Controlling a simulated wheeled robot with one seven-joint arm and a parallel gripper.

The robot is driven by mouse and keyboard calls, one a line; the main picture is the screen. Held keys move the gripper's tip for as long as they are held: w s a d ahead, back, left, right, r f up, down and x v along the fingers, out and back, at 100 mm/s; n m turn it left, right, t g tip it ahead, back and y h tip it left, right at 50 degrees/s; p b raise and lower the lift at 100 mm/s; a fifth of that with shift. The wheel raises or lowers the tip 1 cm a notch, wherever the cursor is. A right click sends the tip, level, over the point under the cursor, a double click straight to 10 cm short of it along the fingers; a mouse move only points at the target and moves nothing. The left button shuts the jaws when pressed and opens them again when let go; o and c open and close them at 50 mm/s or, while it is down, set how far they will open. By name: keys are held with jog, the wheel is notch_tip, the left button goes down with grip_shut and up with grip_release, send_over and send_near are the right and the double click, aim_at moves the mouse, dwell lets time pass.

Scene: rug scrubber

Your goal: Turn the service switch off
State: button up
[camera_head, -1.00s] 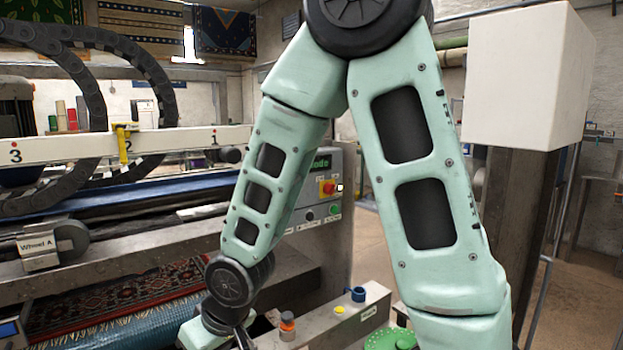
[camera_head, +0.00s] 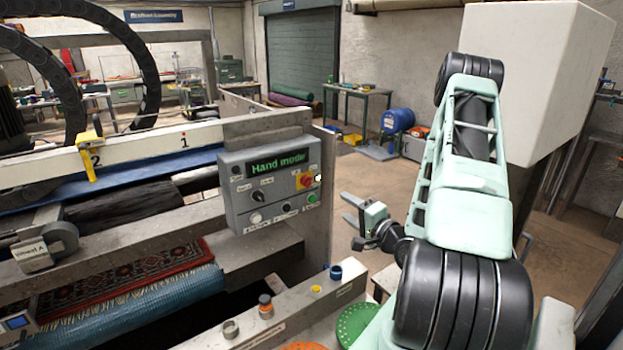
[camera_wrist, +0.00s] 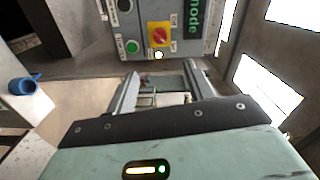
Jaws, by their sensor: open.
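The grey control panel (camera_head: 270,185) stands at the end of the machine, with a green "Hand mode" display. A red rotary switch on a yellow plate (camera_head: 305,180) is at its right, above a green button (camera_head: 311,197). Black knobs (camera_head: 257,196) sit to their left; their labels are too small to read, so I cannot tell which is the service switch. My gripper (camera_head: 347,208) is open and empty, right of the panel and apart from it. In the wrist view, the red switch (camera_wrist: 158,36) and green button (camera_wrist: 132,46) show beyond the open fingers (camera_wrist: 162,88).
A ledge (camera_head: 300,312) in front carries a blue cup (camera_head: 336,272), a yellow button and an orange-capped bottle (camera_head: 265,305). A rug (camera_head: 120,288) lies on the machine at left. A white box (camera_head: 535,75) stands at right.

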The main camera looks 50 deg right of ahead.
aim_at(310, 184)
jog(key=b+x, duration=0.8)
jog(key=x, duration=0.9)
jog(key=shift+a, duration=0.2)
jog(key=c, duration=1)
